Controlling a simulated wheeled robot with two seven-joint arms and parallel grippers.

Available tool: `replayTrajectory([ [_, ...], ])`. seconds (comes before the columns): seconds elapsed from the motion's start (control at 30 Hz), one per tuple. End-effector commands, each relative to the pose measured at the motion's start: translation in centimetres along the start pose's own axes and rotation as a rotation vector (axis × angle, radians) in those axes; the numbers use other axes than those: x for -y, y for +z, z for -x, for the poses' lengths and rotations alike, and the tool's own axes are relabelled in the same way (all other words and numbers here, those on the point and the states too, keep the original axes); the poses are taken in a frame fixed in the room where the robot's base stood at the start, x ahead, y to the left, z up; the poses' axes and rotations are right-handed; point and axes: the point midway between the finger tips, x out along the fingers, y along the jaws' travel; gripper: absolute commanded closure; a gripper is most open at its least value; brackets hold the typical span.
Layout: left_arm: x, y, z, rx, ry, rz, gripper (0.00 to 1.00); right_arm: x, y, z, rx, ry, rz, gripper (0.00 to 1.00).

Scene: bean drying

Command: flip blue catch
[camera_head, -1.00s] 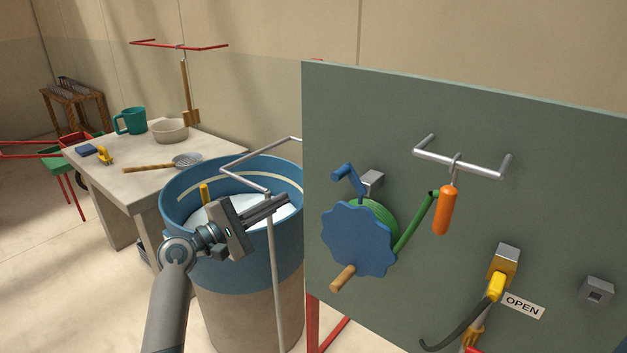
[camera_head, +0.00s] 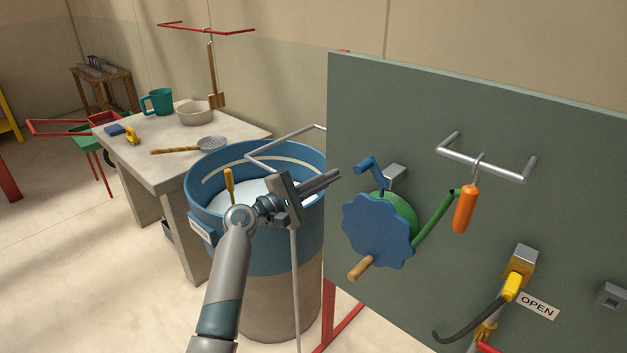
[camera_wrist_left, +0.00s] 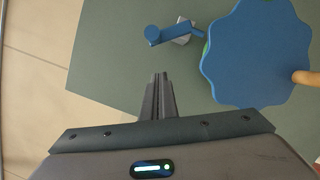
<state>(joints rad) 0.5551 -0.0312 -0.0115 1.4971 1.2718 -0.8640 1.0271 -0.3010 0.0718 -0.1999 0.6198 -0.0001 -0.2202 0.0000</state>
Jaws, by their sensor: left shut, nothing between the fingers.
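The blue catch (camera_head: 370,169) is a small bent lever on a grey block (camera_head: 396,177), on the green panel just above the blue scalloped wheel (camera_head: 377,231). In the left wrist view the catch (camera_wrist_left: 167,36) lies ahead of the fingertips, apart from them, with the wheel (camera_wrist_left: 255,55) to the right. My left gripper (camera_head: 335,175) is shut and empty, over the right side of the blue barrel, its fingers pointing right toward the catch. It also shows in the left wrist view (camera_wrist_left: 158,76). My right gripper is not in view.
The green panel (camera_head: 480,110) carries a grey bar (camera_head: 485,165) with an orange handle (camera_head: 465,208), and a yellow plug (camera_head: 513,286) by an OPEN label. The blue barrel (camera_head: 255,250) stands left of the panel. A table (camera_head: 170,170) with utensils stands behind.

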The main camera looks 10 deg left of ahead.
Motion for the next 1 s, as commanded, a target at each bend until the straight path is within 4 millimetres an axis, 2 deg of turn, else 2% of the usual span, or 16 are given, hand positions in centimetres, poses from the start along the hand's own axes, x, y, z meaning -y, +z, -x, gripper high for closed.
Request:
replayTrajectory([
  [0.1, -0.2, 0.2, -1.9, 0.002, -0.001, 0.003, 1.0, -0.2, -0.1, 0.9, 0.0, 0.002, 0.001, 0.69],
  [0.47, -0.1, 3.3, -2.5, -0.001, -0.001, 0.001, 1.0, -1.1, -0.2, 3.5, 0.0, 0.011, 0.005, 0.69],
  [1.0, 0.1, 3.9, -2.6, 0.0, -0.001, 0.0, 1.0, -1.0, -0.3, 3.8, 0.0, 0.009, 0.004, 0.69],
])
